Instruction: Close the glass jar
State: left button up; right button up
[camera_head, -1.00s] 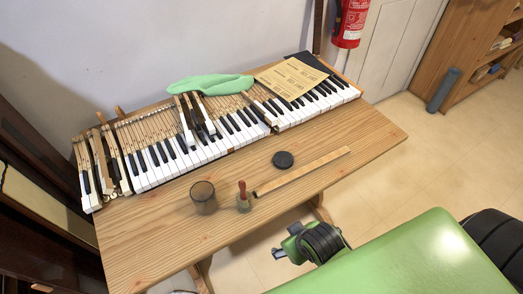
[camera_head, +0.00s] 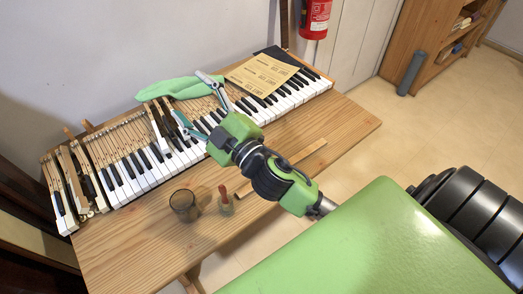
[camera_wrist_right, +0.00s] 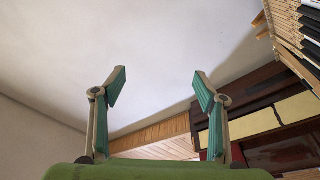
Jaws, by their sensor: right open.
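The open glass jar (camera_head: 184,205), dark and see-through, stands upright near the front of the wooden table. A black round disc, likely its lid, lay on the table right of the jar earlier; my right arm now hides its spot. My right gripper (camera_head: 187,94) is open and empty above the piano keys, beyond the jar and apart from it. In the right wrist view its two fingers (camera_wrist_right: 160,76) are spread with only wall and furniture behind them. My left gripper is not in view.
A small jar with a red-handled tool (camera_head: 225,202) stands just right of the glass jar. A wooden strip (camera_head: 300,154) lies partly behind my arm. Piano keys (camera_head: 150,171), a green cloth (camera_head: 180,89) and sandpaper sheets (camera_head: 262,75) fill the back. The table's front left (camera_head: 125,250) is clear.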

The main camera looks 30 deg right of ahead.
jog(key=s+a+r+n+y, duration=0.1)
jog(key=a+r+n+y, duration=0.5)
jog(key=a+n+y, duration=0.15)
jog(key=s+a+f+n+g+y, duration=0.45)
jog(key=a+n+g+y, duration=0.3)
jog(key=n+g, duration=0.6)
jog(key=d+f+n+g+h, duration=0.4)
jog(key=d+f+n+h, duration=0.2)
jog(key=d+f+h, duration=0.75)
jog(key=d+h, duration=0.2)
jog(key=d, duration=0.6)
jog(key=d+f+m+h, duration=0.1)
jog(key=d+f+h, duration=0.1)
jog(key=d, duration=0.7)
jog(key=shift+w+d+f+h, duration=0.15)
jog(key=shift+w+d+h, duration=0.2)
jog(key=shift+h, duration=0.1)
